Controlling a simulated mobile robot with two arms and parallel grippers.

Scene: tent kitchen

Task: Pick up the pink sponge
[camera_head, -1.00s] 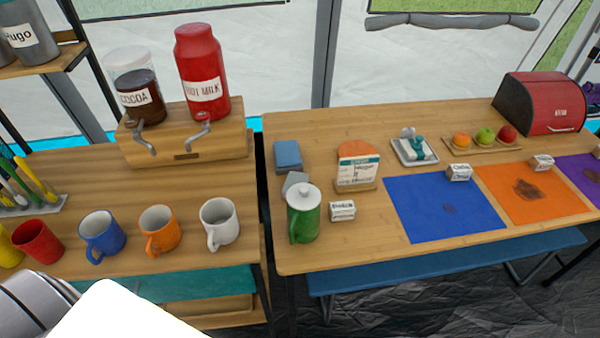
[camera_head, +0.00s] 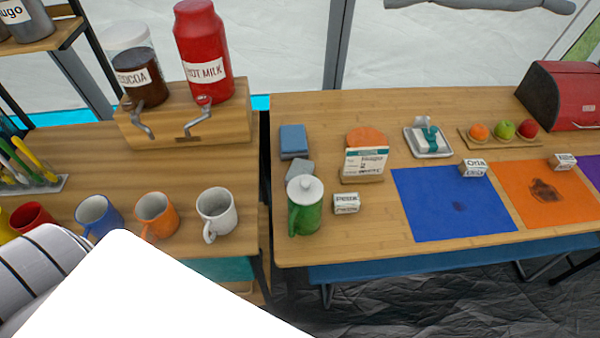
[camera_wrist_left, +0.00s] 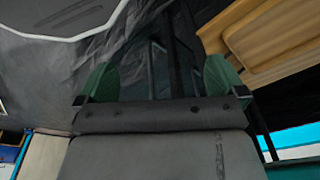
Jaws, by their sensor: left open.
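I see no pink sponge in either view. A blue block (camera_head: 293,140) and a grey block (camera_head: 299,168) lie near the left edge of the right-hand table; a flat orange round piece (camera_head: 366,137) lies behind a small sign. My left gripper (camera_wrist_left: 160,82) shows in the left wrist view with its two green fingers wide apart and nothing between them. In the head view only a white part of my arm shows at the lower left, and the gripper is hidden. My right gripper is in neither view.
A green pot (camera_head: 304,212) stands at the front left of the right-hand table (camera_head: 300,252), near a small labelled block (camera_head: 346,203). Several mugs line the left counter's front edge. A gap separates counter and table. Blue (camera_head: 430,218) and orange mats lie flat.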

